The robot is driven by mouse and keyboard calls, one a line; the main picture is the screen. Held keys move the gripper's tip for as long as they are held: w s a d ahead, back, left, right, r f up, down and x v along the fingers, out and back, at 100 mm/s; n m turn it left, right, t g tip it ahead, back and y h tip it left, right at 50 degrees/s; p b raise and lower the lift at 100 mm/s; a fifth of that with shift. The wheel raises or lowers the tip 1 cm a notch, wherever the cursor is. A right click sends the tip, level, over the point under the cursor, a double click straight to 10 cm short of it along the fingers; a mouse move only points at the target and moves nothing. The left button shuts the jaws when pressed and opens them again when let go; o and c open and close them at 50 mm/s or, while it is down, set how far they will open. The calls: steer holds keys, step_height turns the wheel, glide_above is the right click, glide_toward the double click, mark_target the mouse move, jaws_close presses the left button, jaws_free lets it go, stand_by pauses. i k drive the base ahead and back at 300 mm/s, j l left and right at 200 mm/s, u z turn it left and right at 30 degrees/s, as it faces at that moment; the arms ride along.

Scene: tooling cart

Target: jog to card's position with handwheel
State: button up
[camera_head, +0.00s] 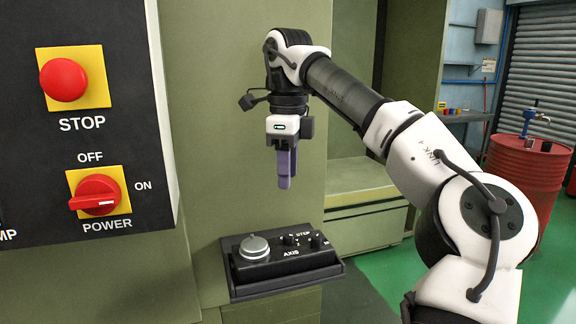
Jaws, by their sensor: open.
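The handwheel (254,247) is a round silver-grey knob on the left of a black pendant box (284,270). The box lies on a dark shelf on the front of the green machine. Small axis and step knobs (301,240) sit to the right of the handwheel, with white lettering partly too small to read. My gripper (287,183) points straight down above the box, clear of it and a little right of the handwheel. Its purple fingers are open, seen nearly edge-on, with nothing between them. No card is visible.
A black panel at the left carries a red STOP button (64,79) and a red POWER switch (96,195). The green machine front (220,100) stands behind my gripper. A red drum (524,185) stands on the green floor at the right. The space between fingers and box is clear.

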mark_target(254, 248)
steer(key=k, duration=1)
